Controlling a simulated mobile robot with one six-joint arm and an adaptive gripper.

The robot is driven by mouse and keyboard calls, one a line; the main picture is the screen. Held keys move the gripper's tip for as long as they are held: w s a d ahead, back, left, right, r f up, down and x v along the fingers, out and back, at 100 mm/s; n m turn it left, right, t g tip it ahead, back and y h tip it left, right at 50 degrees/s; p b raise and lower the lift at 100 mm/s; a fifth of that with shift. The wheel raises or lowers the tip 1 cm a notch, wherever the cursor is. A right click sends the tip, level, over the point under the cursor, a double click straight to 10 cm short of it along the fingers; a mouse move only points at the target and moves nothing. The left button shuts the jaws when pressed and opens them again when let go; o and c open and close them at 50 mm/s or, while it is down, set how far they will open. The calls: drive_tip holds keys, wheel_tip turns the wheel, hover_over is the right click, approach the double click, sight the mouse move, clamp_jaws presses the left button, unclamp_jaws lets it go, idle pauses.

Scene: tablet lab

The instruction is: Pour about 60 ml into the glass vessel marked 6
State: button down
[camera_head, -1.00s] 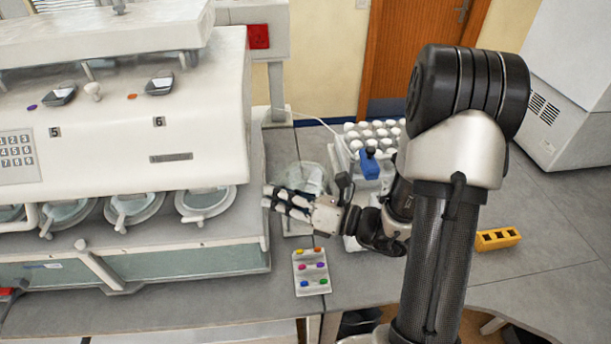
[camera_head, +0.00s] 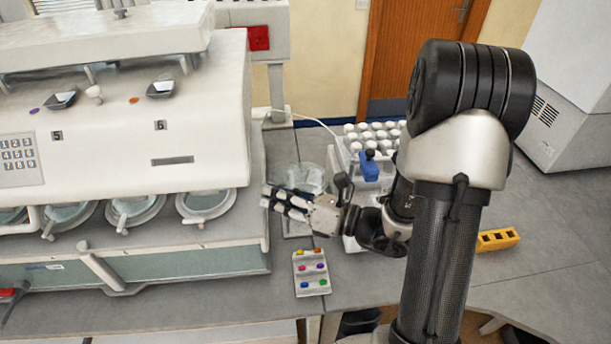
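The white machine (camera_head: 150,110) stands at left, with a label 6 (camera_head: 160,125) on its front. A row of round glass vessels shows below its front; the rightmost vessel (camera_head: 206,203) is nearest the label 6. No number is readable on the glass itself. My gripper (camera_head: 270,199) is just right of the machine's corner, its fingers pointing left. A clear glass beaker (camera_head: 308,174) shows directly behind the fingers. They partly hide its lower part. I cannot tell whether the fingers touch it, or how much liquid it holds.
A tray with coloured buttons (camera_head: 311,272) lies in front of my gripper. A rack of white-capped bottles (camera_head: 374,132) and a blue object (camera_head: 369,166) stand behind my arm. A yellow block (camera_head: 497,239) lies to the right. The grey bench at right is mostly clear.

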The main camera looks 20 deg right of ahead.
drive_tip(key=shift+s+a+r+n, duration=0.1)
drive_tip(key=shift+r+n, duration=0.05)
drive_tip(key=shift+r, duration=0.25)
drive_tip(key=shift+s+a+r+n, duration=0.1)
drive_tip(key=shift+r+n, duration=0.05)
drive_tip(key=shift+r, duration=0.25)
drive_tip(key=shift+s+a+n, duration=0.2)
drive_tip(key=shift+n, duration=0.1)
drive_tip(key=shift+s+a+f+n+p, duration=0.25)
drive_tip(key=shift+s+a+n+p, duration=0.25)
drive_tip(key=shift+n, duration=0.35)
drive_tip(key=shift+s+a+f+n+p, duration=0.3)
drive_tip(key=shift+n+p, duration=0.3)
drive_tip(key=shift+n, duration=0.3)
drive_tip(key=shift+s+a+f+n+p, duration=0.3)
drive_tip(key=shift+s+n+p, duration=0.2)
drive_tip(key=shift+n, duration=0.35)
drive_tip(key=shift+a, duration=0.1)
